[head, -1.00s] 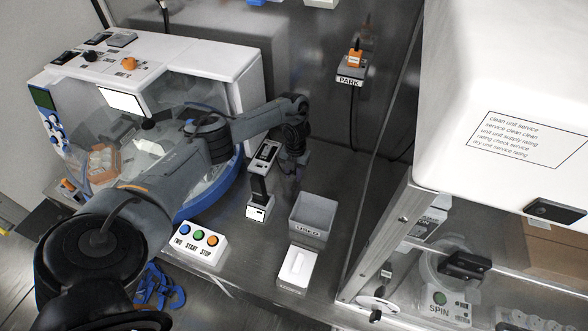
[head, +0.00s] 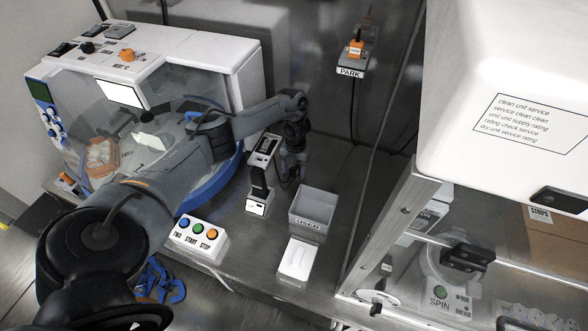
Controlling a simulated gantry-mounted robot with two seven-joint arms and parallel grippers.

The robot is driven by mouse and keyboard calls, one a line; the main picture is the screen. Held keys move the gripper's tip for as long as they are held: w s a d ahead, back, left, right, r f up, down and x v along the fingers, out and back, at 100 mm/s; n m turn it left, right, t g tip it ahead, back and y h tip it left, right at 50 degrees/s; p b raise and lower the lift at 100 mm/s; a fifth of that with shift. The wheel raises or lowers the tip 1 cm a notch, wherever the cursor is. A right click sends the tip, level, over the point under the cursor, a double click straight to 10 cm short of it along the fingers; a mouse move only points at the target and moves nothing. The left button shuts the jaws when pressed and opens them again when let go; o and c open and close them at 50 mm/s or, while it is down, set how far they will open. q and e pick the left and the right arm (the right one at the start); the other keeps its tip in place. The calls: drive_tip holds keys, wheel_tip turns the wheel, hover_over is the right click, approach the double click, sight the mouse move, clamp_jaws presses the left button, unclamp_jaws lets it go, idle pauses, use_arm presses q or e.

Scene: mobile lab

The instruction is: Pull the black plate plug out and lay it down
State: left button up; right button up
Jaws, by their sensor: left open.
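I cannot make out for certain which part is the black plate plug. A black upright piece (head: 259,178) stands in a small white-fronted block (head: 256,207) on the grey bench, and an orange plug (head: 355,47) sits at the PARK holder (head: 351,71) on the back wall. My left gripper (head: 287,180) hangs pointing down, just right of the black piece and behind the grey bin. It is open, and I see nothing held in it; its fingertips are small and dark. My right gripper is not in view.
A grey open bin (head: 314,208) and a white box (head: 297,259) stand in front of the gripper. A three-button box (head: 200,238) is left of them. A grey device (head: 264,146) lies behind the black piece.

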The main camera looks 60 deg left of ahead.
use_arm(q)
drive_tip(key=shift+r, duration=0.1)
drive_tip(key=shift+r+p, duration=0.45)
drive_tip(key=shift+r, duration=0.15)
wheel_tip(320, 180, up, 9)
drive_tip(key=w, duration=0.1)
drive_tip(key=shift+a+r+p, duration=0.15)
drive_tip(key=shift+a+p, duration=0.15)
drive_tip(key=shift+a, duration=0.1)
idle(0.4)
